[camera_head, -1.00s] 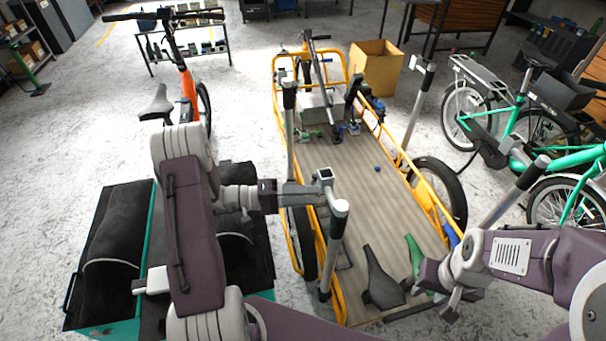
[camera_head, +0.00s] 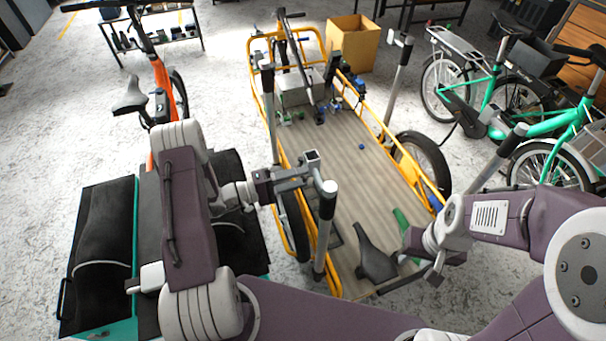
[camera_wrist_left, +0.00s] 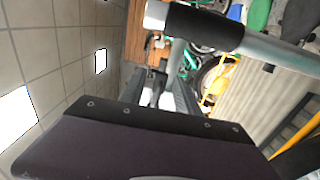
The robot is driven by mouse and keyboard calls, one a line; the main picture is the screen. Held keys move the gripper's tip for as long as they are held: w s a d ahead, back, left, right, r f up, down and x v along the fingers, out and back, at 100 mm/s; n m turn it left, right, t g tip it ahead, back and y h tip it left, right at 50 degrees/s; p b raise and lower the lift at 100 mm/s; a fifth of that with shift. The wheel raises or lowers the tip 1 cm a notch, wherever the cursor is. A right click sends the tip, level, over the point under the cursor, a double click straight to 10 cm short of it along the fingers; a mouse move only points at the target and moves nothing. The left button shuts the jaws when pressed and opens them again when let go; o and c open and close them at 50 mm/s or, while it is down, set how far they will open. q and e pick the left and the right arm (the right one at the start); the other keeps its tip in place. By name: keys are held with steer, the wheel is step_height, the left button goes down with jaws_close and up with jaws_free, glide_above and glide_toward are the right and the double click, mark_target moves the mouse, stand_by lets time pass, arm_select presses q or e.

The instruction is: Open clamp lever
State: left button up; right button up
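A grey post with a black sleeve (camera_head: 327,205) stands at the front left corner of the yellow cargo bike. A squarish grey piece (camera_head: 312,158) beside its top looks like the clamp lever part, but too small to be sure. My left gripper (camera_head: 298,178) is at this piece, left of the post; contact cannot be told. In the left wrist view its grey fingers (camera_wrist_left: 158,92) are apart, and the post's black sleeve (camera_wrist_left: 205,27) crosses above them. My right gripper (camera_head: 433,272) is low at the right, near the black saddle; its finger state is unclear.
The wooden cargo bed (camera_head: 350,180) carries a black saddle (camera_head: 376,258), a green piece (camera_head: 402,224) and several small parts. Other posts (camera_head: 398,75) rise around it. A black and teal box (camera_head: 98,245) is at the left. Green bikes (camera_head: 545,125) stand at the right.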

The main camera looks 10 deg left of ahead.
arm_select(q)
steer(key=shift+w+d, duration=0.45)
steer(key=shift+d, duration=0.05)
jaws_close()
stand_by(1.1)
